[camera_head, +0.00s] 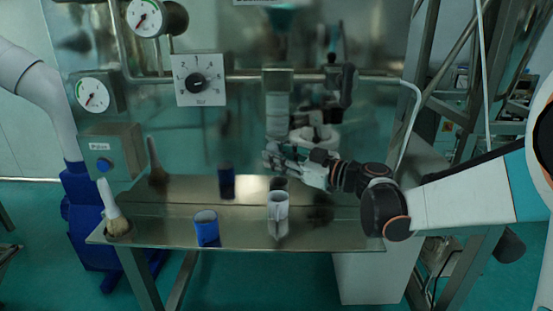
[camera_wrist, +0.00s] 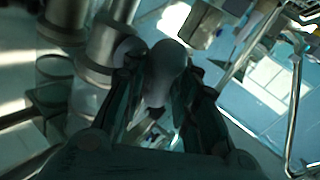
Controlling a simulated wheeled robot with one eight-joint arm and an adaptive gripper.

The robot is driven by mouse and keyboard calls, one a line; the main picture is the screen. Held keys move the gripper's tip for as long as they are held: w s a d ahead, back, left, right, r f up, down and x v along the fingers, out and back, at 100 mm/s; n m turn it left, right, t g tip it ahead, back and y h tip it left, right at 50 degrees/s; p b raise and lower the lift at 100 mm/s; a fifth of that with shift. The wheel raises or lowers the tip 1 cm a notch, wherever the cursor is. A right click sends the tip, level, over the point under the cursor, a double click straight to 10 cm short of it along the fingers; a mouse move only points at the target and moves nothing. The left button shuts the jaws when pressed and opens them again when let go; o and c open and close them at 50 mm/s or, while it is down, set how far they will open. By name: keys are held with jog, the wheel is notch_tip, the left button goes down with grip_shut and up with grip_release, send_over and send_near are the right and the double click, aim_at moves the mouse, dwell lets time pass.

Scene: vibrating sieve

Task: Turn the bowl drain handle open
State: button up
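My gripper (camera_head: 270,156) is in front of the steel panel, beside the lower end of a grey vertical cylinder (camera_head: 278,108). In the wrist view its two dark fingers (camera_wrist: 163,85) stand apart. A rounded grey knob-like end (camera_wrist: 167,68), possibly the drain handle, shows between them. I cannot tell whether the fingers touch it. The handle cannot be made out clearly in the head view, where my gripper and reflections cover that spot. The bowl cannot be clearly identified.
Below my gripper is a steel shelf (camera_head: 150,231) holding a blue cup (camera_head: 206,229), a pale mug (camera_head: 278,207) and a brush (camera_head: 112,209). A dial plate (camera_head: 199,80), gauges and a blue-button box (camera_head: 113,154) are at left. A metal frame (camera_head: 425,70) stands right.

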jog(key=shift+w+a, duration=0.1)
jog(key=shift+a, duration=0.1)
grip_shut()
jog(key=shift+f+m+t+y+b, duration=0.3)
jog(key=shift+y+b, duration=0.2)
jog(key=shift+b, duration=0.15)
jog(key=shift+m+t+y+b, duration=0.5)
jog(key=shift+m+t+b, duration=0.1)
jog(key=shift+b, duration=0.4)
jog(key=shift+d+r+m+t+y+b, duration=0.1)
jog(key=shift+r+m+t+y+b, duration=0.15)
jog(key=shift+m+t+y+b, duration=0.45)
